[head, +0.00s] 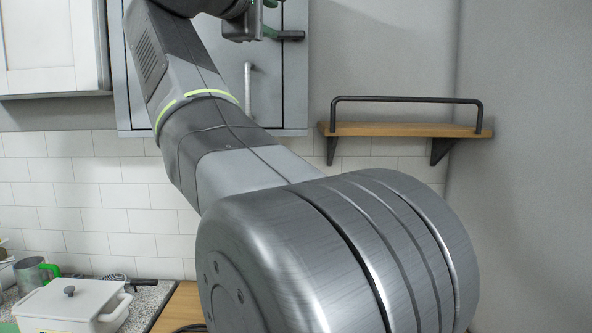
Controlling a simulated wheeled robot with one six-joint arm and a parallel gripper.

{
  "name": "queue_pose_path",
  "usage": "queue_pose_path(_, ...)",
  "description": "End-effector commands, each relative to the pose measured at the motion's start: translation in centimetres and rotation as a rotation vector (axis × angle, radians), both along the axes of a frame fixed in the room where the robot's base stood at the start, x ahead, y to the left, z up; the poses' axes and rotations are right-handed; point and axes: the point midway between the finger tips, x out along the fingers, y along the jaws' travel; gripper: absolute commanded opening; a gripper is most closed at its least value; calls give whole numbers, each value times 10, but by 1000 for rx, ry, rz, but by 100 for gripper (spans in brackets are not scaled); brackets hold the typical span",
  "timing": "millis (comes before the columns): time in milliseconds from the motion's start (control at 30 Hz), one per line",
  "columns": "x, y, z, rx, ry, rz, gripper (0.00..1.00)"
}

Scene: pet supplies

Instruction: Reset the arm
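My arm rises from the lower right across the middle of the head view and bends at the top left. Its far end reaches the top edge of the picture. Part of my gripper (272,31) shows there as dark metal with green and black pieces, in front of a grey wall cabinet. The rest is cut off by the top edge, so I cannot see whether it is open or shut, or whether it holds anything.
The grey cabinet (290,90) has a vertical handle (248,90). A wooden shelf (400,129) with a black rail is at right, empty. A white lidded pot (75,305) and a metal mug (32,273) stand on the speckled counter (147,300). A white cabinet (50,50) hangs at upper left.

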Motion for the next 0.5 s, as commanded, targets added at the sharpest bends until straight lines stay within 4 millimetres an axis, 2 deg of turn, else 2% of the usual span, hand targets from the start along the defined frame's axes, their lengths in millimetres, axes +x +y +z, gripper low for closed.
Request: queue_pose_path(500,76,-33,2,-1,1,-5,38)
